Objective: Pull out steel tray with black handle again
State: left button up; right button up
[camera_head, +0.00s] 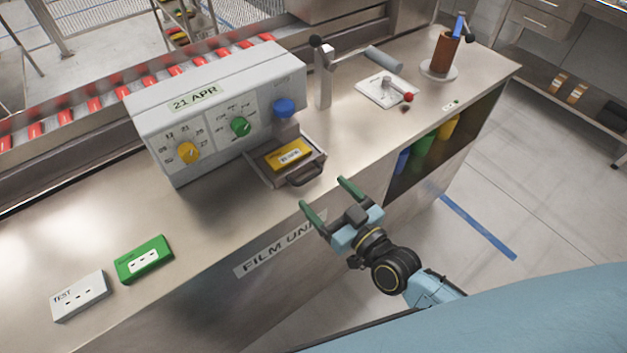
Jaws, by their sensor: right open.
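The steel tray (262,172) sticks out from the front of the grey machine (220,110), below a blue knob. Its black handle (304,175) is at the tray's front edge. A yellow labelled block (288,155) lies in the tray. My right gripper (324,192) is open and empty, its two green-tipped fingers just in front of the handle, near the counter edge. The fingers look apart from the handle. My left gripper is not in view.
A green box (144,259) and a white TEST box (79,296) lie on the counter at the left. A lever post (323,88), a white plate (386,90) and a brown cup (445,54) stand at the right. Coloured bins (424,145) sit under the counter.

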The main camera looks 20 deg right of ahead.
aim_at(310, 179)
jog(key=x, duration=0.5)
jog(key=shift+w, duration=0.1)
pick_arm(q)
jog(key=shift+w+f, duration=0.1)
